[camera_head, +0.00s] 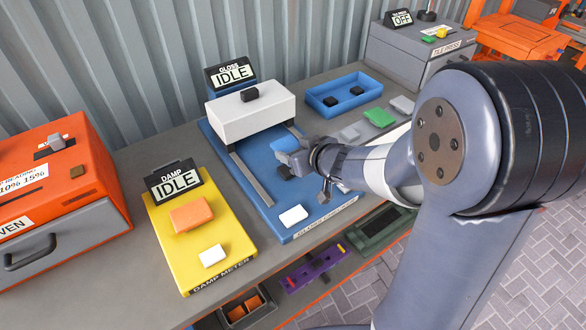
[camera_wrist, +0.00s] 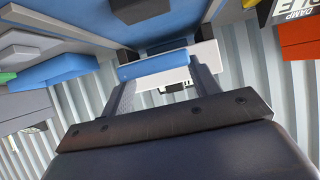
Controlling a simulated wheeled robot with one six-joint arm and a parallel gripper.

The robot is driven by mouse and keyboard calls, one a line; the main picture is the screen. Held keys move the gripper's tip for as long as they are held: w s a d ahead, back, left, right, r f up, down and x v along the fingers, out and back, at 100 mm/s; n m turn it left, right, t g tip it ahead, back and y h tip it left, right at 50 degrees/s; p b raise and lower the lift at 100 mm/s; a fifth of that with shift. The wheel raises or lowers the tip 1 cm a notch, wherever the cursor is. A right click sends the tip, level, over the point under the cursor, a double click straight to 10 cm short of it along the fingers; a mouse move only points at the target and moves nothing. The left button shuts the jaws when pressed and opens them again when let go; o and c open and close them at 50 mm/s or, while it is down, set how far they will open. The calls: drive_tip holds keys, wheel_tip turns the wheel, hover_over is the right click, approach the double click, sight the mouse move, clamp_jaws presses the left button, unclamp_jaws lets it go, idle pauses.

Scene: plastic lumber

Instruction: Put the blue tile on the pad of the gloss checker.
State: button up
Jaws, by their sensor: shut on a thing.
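My gripper (camera_head: 289,157) is shut on the blue tile (camera_head: 285,143). The tile also shows between the two fingers in the wrist view (camera_wrist: 153,66). The gripper is over the blue base of the gloss checker (camera_head: 255,197), in front of its white hood (camera_head: 252,110). The hood has a dark knob on top, and the display behind it reads IDLE (camera_head: 233,75). A pair of grey rails runs forward from the hood. The arm and gripper cover part of the base, so I cannot make out the pad clearly or tell how far the tile is above it.
A white block (camera_head: 293,215) is at the base's front. Left is the yellow damp meter (camera_head: 171,252) with an orange tile (camera_head: 192,216), then the orange oven (camera_head: 50,205). Right are a blue tray (camera_head: 318,103), green tile (camera_head: 379,117), grey tiles and the tile press (camera_head: 408,55).

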drive_tip(key=shift+f+b, duration=1.25)
drive_tip(key=shift+f, duration=1.45)
drive_tip(key=shift+f, duration=0.1)
drive_tip(key=o, duration=1)
drive_tip(key=shift+r, duration=0.2)
drive_tip(key=p+v, duration=0.3)
drive_tip(key=v, duration=0.7)
drive_tip(key=shift+s+d+r, duration=0.2)
drive_tip(key=shift+d, duration=0.05)
drive_tip(key=shift+s+d+r+p, duration=0.2)
drive_tip(key=shift+s+d+p, duration=0.15)
drive_tip(key=shift+s, duration=0.2)
drive_tip(key=shift+a, duration=0.1)
